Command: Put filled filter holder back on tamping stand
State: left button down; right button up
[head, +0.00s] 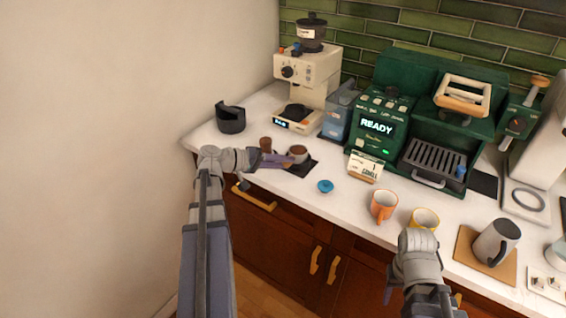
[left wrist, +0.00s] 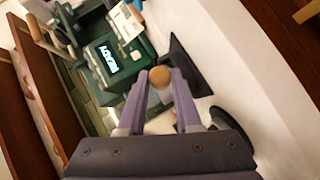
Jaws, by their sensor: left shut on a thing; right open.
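The filter holder (head: 298,152) shows in the head view as a small round cup with a brown fill, just above the black tamping mat (head: 309,168). My left gripper (head: 287,162) is shut on it. In the left wrist view, a round brown wooden part (left wrist: 160,76) sits between the tips of my left gripper (left wrist: 161,85), with the black mat (left wrist: 188,66) beyond. Whether the holder touches the stand cannot be told. A dark brown upright cylinder (head: 265,145) stands beside the gripper. My right gripper (head: 423,292) is low at the front, apart from everything, its fingers mostly hidden.
A cream grinder (head: 305,75) stands behind, a black knock bin (head: 230,118) to the left. The green espresso machine (head: 376,126) reads READY. A blue lid-like disc (head: 325,186), orange cup (head: 384,205), yellow cup (head: 425,219) and grey pitcher (head: 496,242) stand to the right.

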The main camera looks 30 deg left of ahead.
pick_arm(q)
jog(key=shift+f, duration=0.25)
dwell(0.4)
jog(key=c, duration=0.5)
grip_release()
jog(key=p+v, duration=0.2)
jog(key=v, duration=0.5)
jog(key=shift+s+a+r, duration=0.15)
jog(key=shift+s+a, duration=0.05)
jog(key=shift+s, duration=0.1)
